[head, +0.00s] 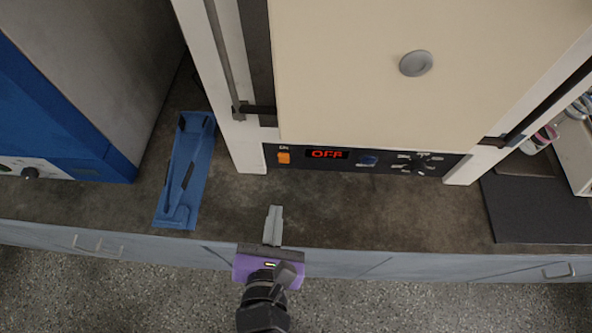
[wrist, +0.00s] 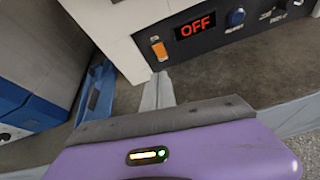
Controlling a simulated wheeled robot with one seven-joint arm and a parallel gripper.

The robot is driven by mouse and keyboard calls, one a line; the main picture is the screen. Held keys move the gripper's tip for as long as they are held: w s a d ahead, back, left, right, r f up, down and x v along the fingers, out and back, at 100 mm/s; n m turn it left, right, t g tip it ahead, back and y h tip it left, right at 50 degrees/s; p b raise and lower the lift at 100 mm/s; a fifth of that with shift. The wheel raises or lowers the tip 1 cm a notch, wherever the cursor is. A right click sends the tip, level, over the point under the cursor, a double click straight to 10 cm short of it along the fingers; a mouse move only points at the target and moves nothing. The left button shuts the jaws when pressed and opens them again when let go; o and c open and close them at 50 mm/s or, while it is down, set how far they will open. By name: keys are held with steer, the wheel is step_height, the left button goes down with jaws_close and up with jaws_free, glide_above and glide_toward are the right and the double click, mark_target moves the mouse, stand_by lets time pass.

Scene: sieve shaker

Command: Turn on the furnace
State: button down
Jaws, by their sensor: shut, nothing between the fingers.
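The furnace (head: 350,70) is a large cream and white unit on the dark counter. Its front control panel (head: 380,161) carries an orange switch (head: 284,158) on the left, a red display reading OFF (head: 327,154), a blue button (head: 367,160) and a black knob (head: 420,163). The wrist view also shows the orange switch (wrist: 158,48) and the OFF display (wrist: 195,25). My gripper (head: 275,210) is shut and empty above the counter's front part, in front of the panel and apart from it. Its fingertips point toward the switch, just below it in the wrist view (wrist: 163,77).
A blue tray (head: 205,145) lies on the counter left of the furnace. A blue and grey machine (head: 60,120) stands farther left. A dark mat (head: 540,210) lies at the right. The counter in front of the panel is clear.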

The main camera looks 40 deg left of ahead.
steer(key=shift+w+d+f+n, duration=0.1)
steer(key=shift+d+f+n, duration=0.2)
steer(key=shift+n, duration=0.6)
steer(key=shift+w+a, duration=0.1)
glide_toward(285, 157)
steer(key=f, duration=0.1)
steer(key=w+f, duration=0.1)
steer(key=a+f, duration=0.1)
steer(key=f, duration=0.1)
steer(key=shift+w, duration=0.25)
steer(key=shift+w+a+r+p, duration=0.25)
steer(key=shift+w+a, duration=0.05)
steer(key=shift+w, duration=0.15)
steer(key=shift+w+a+r+p, duration=0.2)
steer(key=shift+w+a, duration=0.15)
steer(key=shift+w, duration=0.1)
steer(key=shift+w+a+r, duration=0.2)
steer(key=shift+w+a, duration=0.15)
steer(key=shift+w, duration=0.3)
